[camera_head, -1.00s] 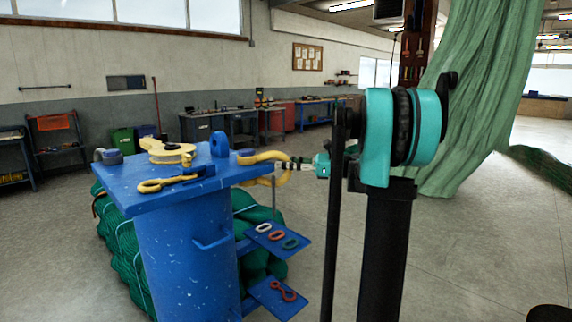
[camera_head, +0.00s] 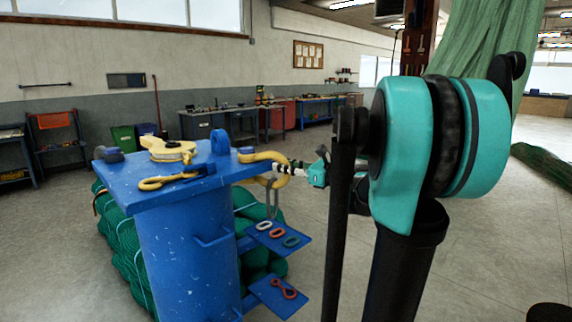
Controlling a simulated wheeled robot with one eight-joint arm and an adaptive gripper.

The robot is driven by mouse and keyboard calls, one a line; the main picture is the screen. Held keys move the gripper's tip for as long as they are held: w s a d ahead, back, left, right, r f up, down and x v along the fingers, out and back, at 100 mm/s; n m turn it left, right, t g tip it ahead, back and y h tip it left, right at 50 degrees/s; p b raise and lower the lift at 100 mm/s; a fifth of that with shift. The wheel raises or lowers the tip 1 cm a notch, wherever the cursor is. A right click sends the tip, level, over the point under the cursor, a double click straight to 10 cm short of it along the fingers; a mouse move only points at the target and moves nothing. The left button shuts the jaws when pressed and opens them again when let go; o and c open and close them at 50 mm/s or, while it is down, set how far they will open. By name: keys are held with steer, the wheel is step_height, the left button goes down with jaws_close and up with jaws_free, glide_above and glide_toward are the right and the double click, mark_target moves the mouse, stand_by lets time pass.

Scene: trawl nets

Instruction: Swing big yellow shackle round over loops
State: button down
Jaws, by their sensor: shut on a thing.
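The big yellow shackle (camera_head: 262,157) is at the right edge of the blue post's top plate (camera_head: 125,180), beside an upright blue lug (camera_head: 220,143). Its bow reaches out past the edge and curves down. My gripper (camera_head: 284,168) is shut on the bow from the right; its fingertips are small and partly merge with the yellow. Grey loops (camera_head: 272,200) hang just below the shackle, off the plate's edge. I cannot tell whether the bow passes through them or only lies in front.
A yellow hook block (camera_head: 167,149) and a smaller yellow shackle (camera_head: 165,182) lie on the plate. White (camera_head: 264,226), orange (camera_head: 277,233) and green links lie on a small blue shelf. A red hook (camera_head: 284,290) is lower. Green netting (camera_head: 120,240) surrounds the post.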

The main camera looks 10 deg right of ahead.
steer(key=s+a+m+t+h, duration=0.2)
steer(key=s+a+h, duration=0.1)
steer(key=s+a, duration=0.1)
steer(key=shift+s+t, duration=0.25)
steer(key=shift+t, duration=0.15)
stand_by(0.5)
steer(key=c, duration=1.3)
jaws_free()
steer(key=shift+a, duration=0.1)
steer(key=v, duration=1.2)
steer(key=shift+f, duration=0.1)
